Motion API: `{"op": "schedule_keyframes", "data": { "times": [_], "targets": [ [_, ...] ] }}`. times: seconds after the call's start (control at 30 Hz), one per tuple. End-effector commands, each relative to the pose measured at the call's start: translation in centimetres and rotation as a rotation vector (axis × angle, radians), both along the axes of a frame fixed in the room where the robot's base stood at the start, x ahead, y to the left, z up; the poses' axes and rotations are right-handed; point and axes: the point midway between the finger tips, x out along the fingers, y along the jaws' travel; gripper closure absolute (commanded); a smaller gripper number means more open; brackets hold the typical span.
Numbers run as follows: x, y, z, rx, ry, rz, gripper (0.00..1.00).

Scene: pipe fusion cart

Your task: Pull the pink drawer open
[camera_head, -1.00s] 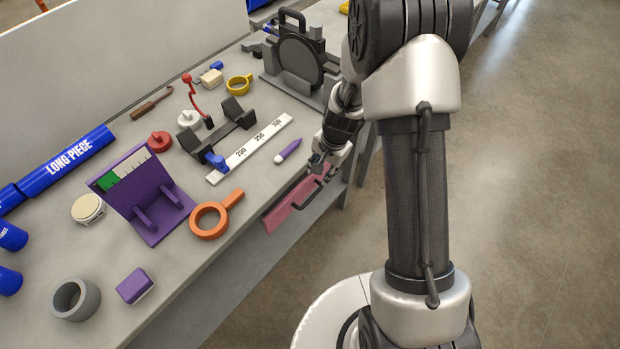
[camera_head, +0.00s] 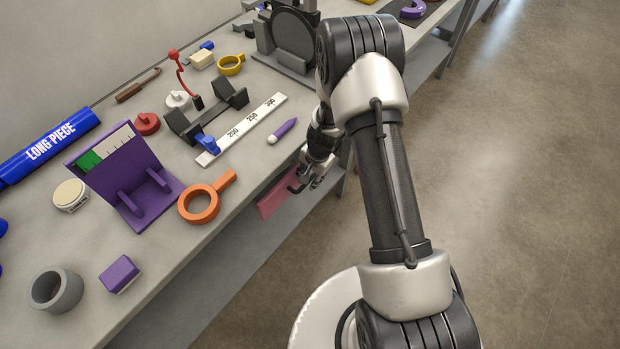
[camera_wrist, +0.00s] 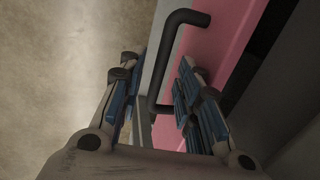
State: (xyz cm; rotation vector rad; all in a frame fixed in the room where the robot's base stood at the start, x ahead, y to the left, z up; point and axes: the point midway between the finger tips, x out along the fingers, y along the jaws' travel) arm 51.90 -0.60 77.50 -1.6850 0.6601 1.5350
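The pink drawer (camera_head: 271,200) is under the front edge of the workbench, and my gripper hides its far part. Its pink front (camera_wrist: 213,45) runs down the wrist view, with a dark gap on its right. A dark bar handle (camera_wrist: 161,62) stands out from this front. My gripper (camera_wrist: 157,72) is open, with one finger on each side of the handle's bar. The bar lies between the fingers, with a visible space on the left. Whether the right finger touches it I cannot tell. In the head view my gripper (camera_head: 304,183) is at the drawer's handle.
The grey workbench (camera_head: 235,205) carries an orange ring (camera_head: 199,205), a purple stand (camera_head: 145,205), a white ruler (camera_head: 240,130) and a purple marker (camera_head: 283,131) near its front edge. Open floor (camera_head: 520,200) lies to the right of the bench.

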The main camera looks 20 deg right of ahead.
Motion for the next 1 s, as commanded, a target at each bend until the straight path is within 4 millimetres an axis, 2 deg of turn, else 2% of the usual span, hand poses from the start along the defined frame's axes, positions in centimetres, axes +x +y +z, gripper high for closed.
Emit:
{"op": "schedule_keyframes", "data": {
  "times": [0.3,0.77,1.0],
  "targets": [
    [0.05,0.04,-0.28,0.0,0.0,0.001,0.69],
    [0.05,0.04,-0.27,0.0,0.0,0.001,0.99],
    [0.05,0.04,-0.27,0.0,0.0,0.001,1.0]
  ]
}}
